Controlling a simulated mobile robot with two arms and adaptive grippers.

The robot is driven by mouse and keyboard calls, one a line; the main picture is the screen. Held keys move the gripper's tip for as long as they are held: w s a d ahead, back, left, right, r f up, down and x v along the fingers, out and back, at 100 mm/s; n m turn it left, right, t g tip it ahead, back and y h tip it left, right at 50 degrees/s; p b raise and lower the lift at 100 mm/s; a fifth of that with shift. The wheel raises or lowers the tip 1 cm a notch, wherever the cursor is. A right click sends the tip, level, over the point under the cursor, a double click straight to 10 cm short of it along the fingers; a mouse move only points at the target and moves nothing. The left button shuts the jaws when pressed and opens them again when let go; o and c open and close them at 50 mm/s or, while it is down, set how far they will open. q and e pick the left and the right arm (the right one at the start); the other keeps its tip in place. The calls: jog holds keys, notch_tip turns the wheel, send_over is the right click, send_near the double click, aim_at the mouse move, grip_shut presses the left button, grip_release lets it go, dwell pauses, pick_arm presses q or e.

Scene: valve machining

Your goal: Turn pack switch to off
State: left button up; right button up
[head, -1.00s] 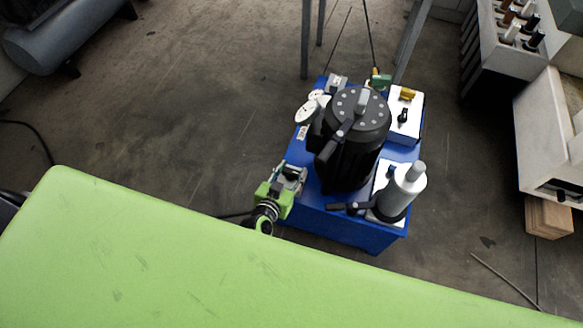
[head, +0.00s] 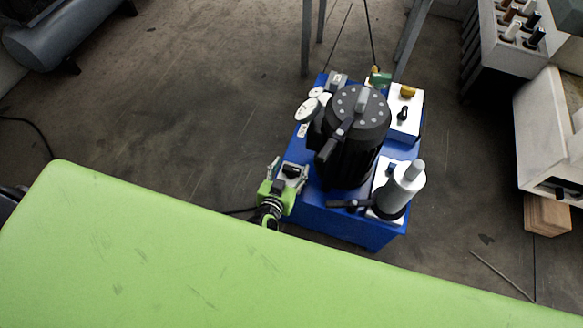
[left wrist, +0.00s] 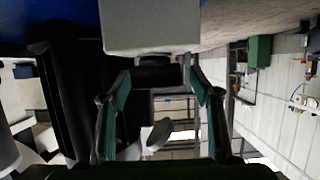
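The pack is a blue unit (head: 345,222) with a black motor on top. A black switch knob (head: 403,114) sits on the white box (head: 398,131) at its back right. My left gripper (head: 291,171) is at the pack's near left side, left of the motor and apart from that knob. In the left wrist view its two teal fingers (left wrist: 160,95) stand apart, so it is open. A pale box (left wrist: 150,26) and a dark block lie beyond them; I cannot tell whether the fingers touch either. My right gripper is not in view.
The motor (head: 352,150) stands between my left gripper and the knob. A grey cylinder (head: 402,186) with a black lever rises at the pack's front right. Gauges (head: 308,108) stick out at its back left. Bare floor (head: 190,120) lies left of the pack.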

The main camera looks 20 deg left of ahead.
pick_arm(q)
jog(key=shift+s+d, duration=0.1)
jog(key=shift+d, duration=0.05)
jog(key=shift+s, duration=0.45)
jog(key=v, duration=1.1)
jog(key=shift+r, duration=0.2)
